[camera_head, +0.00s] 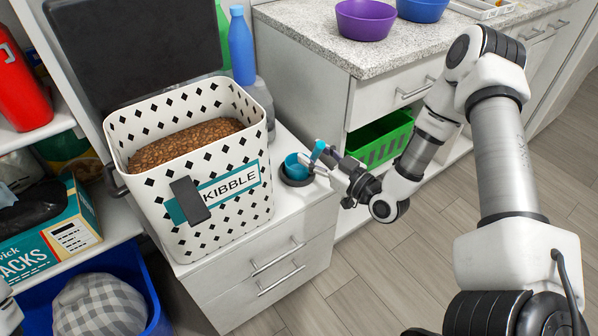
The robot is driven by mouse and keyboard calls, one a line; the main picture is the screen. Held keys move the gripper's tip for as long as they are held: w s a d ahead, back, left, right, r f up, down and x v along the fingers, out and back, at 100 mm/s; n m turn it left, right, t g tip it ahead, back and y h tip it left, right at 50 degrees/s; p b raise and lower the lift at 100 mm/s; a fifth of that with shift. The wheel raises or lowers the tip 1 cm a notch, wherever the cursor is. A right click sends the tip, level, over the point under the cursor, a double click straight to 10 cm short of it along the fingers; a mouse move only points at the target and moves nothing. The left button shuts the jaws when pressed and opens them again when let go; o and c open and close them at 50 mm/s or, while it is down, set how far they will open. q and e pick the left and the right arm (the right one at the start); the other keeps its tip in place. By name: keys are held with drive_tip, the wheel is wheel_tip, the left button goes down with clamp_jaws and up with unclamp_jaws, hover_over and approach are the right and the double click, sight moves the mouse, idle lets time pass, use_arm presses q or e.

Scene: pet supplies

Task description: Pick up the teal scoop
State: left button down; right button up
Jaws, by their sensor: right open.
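My left gripper is not in view.
The white kibble bin (190,215) with its lid raised stands close left of the scoop. A blue bottle (241,45) stands behind it. A granite counter (330,45) with a purple bowl (365,20) is at the back. A green basket (380,142) sits below it.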

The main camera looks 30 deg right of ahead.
clamp_jaws()
